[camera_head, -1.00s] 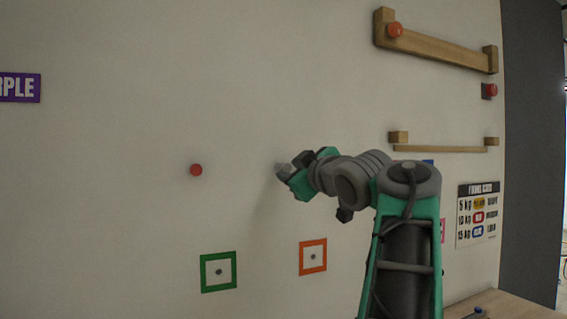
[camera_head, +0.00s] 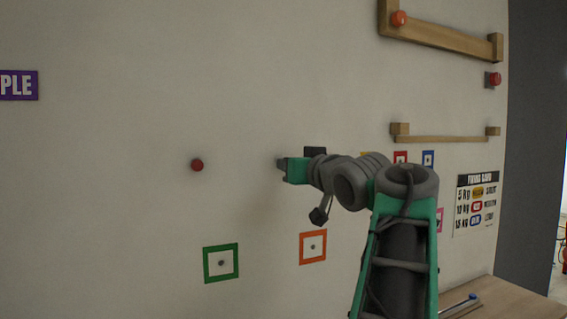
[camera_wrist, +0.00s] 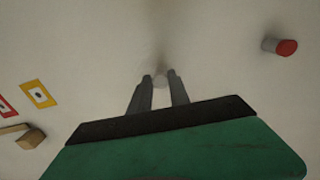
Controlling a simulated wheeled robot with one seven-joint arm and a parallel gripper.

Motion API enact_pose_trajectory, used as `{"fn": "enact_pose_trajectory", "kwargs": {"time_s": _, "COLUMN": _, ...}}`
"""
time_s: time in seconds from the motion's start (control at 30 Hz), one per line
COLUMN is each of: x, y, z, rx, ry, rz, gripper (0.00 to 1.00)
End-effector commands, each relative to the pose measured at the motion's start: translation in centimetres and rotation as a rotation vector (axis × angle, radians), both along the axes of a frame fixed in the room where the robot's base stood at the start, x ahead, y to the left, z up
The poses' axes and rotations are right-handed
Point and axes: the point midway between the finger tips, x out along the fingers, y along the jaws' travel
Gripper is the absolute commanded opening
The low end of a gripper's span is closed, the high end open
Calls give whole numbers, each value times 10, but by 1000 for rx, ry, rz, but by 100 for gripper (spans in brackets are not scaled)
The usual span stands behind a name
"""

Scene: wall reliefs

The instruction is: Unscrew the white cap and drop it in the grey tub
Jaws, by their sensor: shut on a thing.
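My gripper (camera_head: 283,166) reaches to the pale wall in the head view, a little right of a red knob. In the wrist view its two dark fingers (camera_wrist: 160,77) are close together at the wall. They are shut on a small pale round thing, the white cap (camera_wrist: 160,82), which blends with the wall. Whether the cap still sits on its thread cannot be told. In the head view the cap is hidden by the fingers. No grey tub shows in either view.
A red knob (camera_head: 197,165) sticks out of the wall left of my gripper; it also shows in the wrist view (camera_wrist: 285,47). Green (camera_head: 221,263) and orange (camera_head: 313,247) square frames are below. Wooden rails (camera_head: 440,37) are at the upper right. A wooden surface (camera_head: 500,298) is at the lower right.

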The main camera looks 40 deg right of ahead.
Motion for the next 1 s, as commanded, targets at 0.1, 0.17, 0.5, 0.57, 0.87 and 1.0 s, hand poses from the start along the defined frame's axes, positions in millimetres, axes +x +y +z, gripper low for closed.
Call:
{"fn": "enact_pose_trajectory", "kwargs": {"time_s": 0.1, "x": -1, "y": -2, "z": 0, "rx": 0, "ry": -1, "rz": -5, "gripper": 0}}
{"fn": "enact_pose_trajectory", "kwargs": {"time_s": 0.17, "x": -1, "y": -2, "z": -1, "rx": -27, "ry": 6, "rz": -5, "gripper": 0}}
{"fn": "enact_pose_trajectory", "kwargs": {"time_s": 0.5, "x": -2, "y": -3, "z": 2, "rx": -439, "ry": 126, "rz": -7, "gripper": 0}}
{"fn": "enact_pose_trajectory", "kwargs": {"time_s": 0.57, "x": -2, "y": -4, "z": 2, "rx": -437, "ry": 127, "rz": -7, "gripper": 0}}
{"fn": "enact_pose_trajectory", "kwargs": {"time_s": 0.87, "x": -3, "y": -5, "z": -3, "rx": -743, "ry": 216, "rz": -7, "gripper": 0}}
{"fn": "enact_pose_trajectory", "kwargs": {"time_s": 1.0, "x": -3, "y": -5, "z": 2, "rx": -870, "ry": 254, "rz": -7, "gripper": 0}}
